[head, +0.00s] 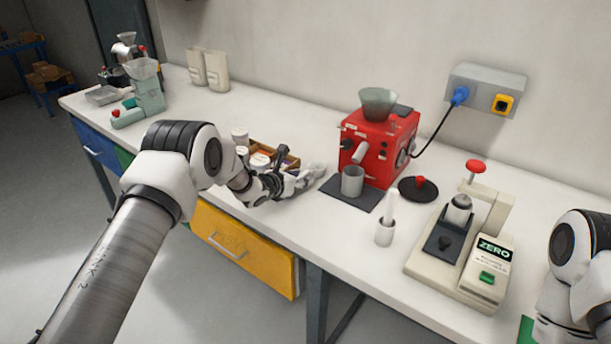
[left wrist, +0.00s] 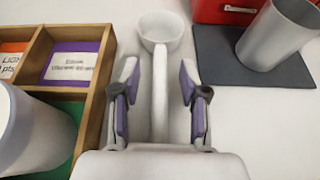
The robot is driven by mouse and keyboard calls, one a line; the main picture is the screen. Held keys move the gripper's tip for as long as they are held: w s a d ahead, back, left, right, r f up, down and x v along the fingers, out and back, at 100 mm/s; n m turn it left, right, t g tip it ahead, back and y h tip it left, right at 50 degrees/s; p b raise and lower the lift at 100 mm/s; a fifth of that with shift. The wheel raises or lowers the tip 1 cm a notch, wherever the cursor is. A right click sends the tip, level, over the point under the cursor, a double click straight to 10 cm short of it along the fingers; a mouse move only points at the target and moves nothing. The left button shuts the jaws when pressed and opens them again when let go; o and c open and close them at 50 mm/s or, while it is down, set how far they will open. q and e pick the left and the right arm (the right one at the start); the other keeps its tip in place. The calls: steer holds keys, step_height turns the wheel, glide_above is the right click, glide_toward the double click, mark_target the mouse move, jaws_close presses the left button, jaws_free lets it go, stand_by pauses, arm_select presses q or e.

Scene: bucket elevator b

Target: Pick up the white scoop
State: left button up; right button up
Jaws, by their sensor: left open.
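The white scoop (left wrist: 160,28) lies on the white bench, its round bowl pointing away from me in the left wrist view. Its long handle runs back between the two purple-padded fingers of my left gripper (left wrist: 159,85). The fingers are open, with a gap on each side of the handle. In the head view my left gripper (head: 291,182) is low over the bench, and the scoop's bowl (head: 317,169) shows just beyond it. The rest of the scoop is hidden there by the gripper. My right arm shows at the right edge, but its gripper is out of view.
A wooden divided box (left wrist: 97,75) and a white cup (left wrist: 28,130) stand left of the gripper. A metal cup (head: 352,181) stands on a dark mat (head: 338,192) before the red machine (head: 372,148). A scale (head: 463,250) is farther right.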

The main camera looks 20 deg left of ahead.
arm_select(q)
jaws_close()
